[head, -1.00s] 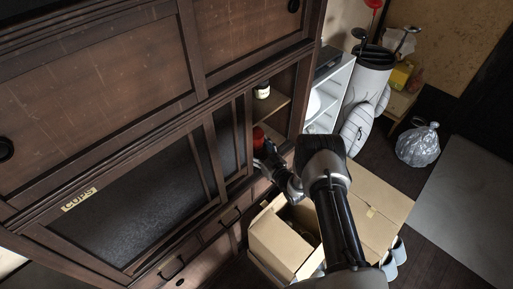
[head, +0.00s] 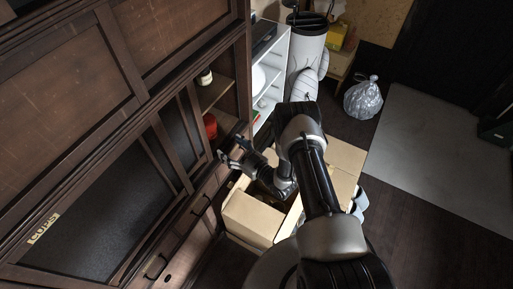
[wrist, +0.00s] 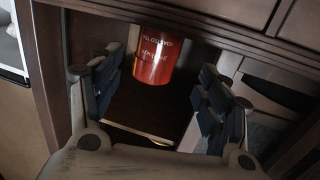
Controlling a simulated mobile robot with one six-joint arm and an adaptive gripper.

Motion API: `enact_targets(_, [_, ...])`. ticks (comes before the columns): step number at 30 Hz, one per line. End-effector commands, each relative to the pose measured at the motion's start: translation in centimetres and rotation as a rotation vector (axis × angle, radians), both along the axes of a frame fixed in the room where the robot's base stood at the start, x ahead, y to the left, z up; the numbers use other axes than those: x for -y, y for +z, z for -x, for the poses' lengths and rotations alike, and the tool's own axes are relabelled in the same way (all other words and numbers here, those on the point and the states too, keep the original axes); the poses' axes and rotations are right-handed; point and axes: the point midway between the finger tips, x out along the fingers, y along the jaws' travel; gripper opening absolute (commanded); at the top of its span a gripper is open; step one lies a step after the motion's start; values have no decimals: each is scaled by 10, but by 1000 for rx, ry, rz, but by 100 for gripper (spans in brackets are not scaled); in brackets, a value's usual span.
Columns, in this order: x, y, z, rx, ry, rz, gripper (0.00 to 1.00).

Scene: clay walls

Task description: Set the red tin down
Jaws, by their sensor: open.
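The red tin (head: 210,126) stands on the lower shelf inside the open section of the dark wooden cabinet (head: 122,48). In the wrist view the red tin (wrist: 156,57) has pale lettering and sits beyond the fingers, apart from them. My gripper (head: 228,150) is outside the cabinet opening, just right of the tin and lower in the head view. In the wrist view my gripper (wrist: 158,92) has its fingers spread wide with nothing between them. The tin's base is partly in shadow.
A jar with a pale label (head: 204,78) stands on the shelf above. An open cardboard box (head: 252,216) lies below my arm. A white shelf unit (head: 268,75), a golf bag (head: 307,50) and a silver bag (head: 363,97) stand beyond.

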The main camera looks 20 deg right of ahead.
Motion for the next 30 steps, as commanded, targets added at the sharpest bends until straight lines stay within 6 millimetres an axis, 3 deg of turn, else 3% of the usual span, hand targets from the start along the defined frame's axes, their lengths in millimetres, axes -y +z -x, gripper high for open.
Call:
enact_targets(5, [6, 21, -23, -15, -15, 57, 70])
enact_targets(8, [15, 52, -51, -51, -44, 137, 70])
enact_targets(12, [33, 107, -82, -130, -111, 261, 70])
enact_targets(17, [56, 170, -92, -227, -200, 361, 70])
enact_targets(23, [80, 243, -76, -337, -305, 435, 70])
enact_targets(26, [91, 283, -53, -409, -367, 460, 70])
enact_targets(30, [103, 332, -4, -518, -445, 472, 70])
